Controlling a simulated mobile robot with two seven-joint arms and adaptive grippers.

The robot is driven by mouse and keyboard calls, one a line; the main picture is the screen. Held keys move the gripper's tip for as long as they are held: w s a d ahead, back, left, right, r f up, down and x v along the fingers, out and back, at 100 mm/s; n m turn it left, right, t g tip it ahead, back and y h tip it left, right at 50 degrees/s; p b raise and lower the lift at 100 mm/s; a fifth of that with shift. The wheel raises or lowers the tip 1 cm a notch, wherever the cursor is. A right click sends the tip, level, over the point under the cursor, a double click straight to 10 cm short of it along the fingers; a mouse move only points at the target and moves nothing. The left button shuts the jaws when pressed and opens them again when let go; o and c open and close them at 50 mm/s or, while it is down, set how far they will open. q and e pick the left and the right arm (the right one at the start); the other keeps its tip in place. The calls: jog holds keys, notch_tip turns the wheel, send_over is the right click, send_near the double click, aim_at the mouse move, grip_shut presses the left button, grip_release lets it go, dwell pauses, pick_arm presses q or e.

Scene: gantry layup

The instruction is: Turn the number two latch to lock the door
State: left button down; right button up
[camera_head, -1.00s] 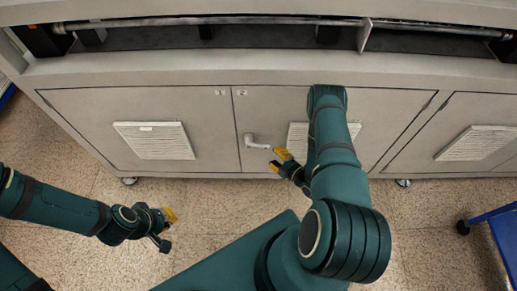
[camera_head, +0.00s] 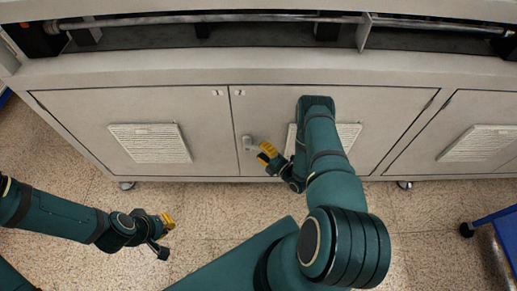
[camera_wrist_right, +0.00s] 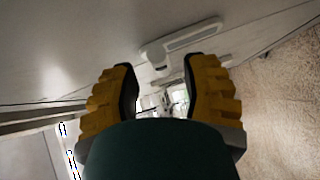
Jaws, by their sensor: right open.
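The door latch (camera_head: 247,142) is a small light-grey handle on the left edge of the middle cabinet door (camera_head: 275,105). In the head view its right part is hidden by my right gripper (camera_head: 265,155). In the right wrist view the latch (camera_wrist_right: 180,42) is a pale bar just beyond the yellow fingertips. My right gripper (camera_wrist_right: 160,75) is open, its two fingers apart; whether it touches the latch I cannot tell. My left gripper (camera_head: 166,236) is open and empty over the floor, low and left of the latch.
A left cabinet door (camera_head: 90,110) with a white vent (camera_head: 150,143) adjoins the latch side. Small labels (camera_head: 239,92) sit at the door tops, too small to read. A blue cart (camera_head: 495,220) stands at right. The speckled floor (camera_head: 215,215) in front is clear.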

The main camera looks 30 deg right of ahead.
jog(key=shift+x, duration=1.3)
grip_shut()
